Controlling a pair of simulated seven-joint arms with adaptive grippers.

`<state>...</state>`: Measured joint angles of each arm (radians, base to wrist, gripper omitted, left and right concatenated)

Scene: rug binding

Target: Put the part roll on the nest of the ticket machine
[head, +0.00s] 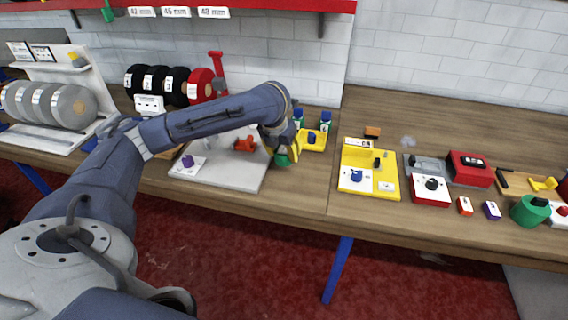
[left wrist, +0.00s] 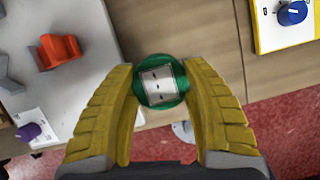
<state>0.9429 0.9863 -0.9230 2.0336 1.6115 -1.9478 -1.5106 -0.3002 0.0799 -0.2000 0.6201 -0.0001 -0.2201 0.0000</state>
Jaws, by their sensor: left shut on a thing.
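My left gripper (head: 284,152) is shut on a green round piece (head: 282,159), which I take to be the part roll. In the left wrist view this green piece (left wrist: 160,104) has a white label with dark marks on top, between the yellow fingers of my gripper (left wrist: 162,80). I cannot tell for sure which station is the ticket machine; a yellow station with a blue knob (head: 356,176) and a red box with a dark display (head: 470,168) stand to the right. My right gripper is out of view.
The grey plate (head: 225,178) carries a red clamp (head: 245,144) and a purple knob (head: 188,161). Black and red discs stand behind my left arm. Bare wood separates the plate and yellow station.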

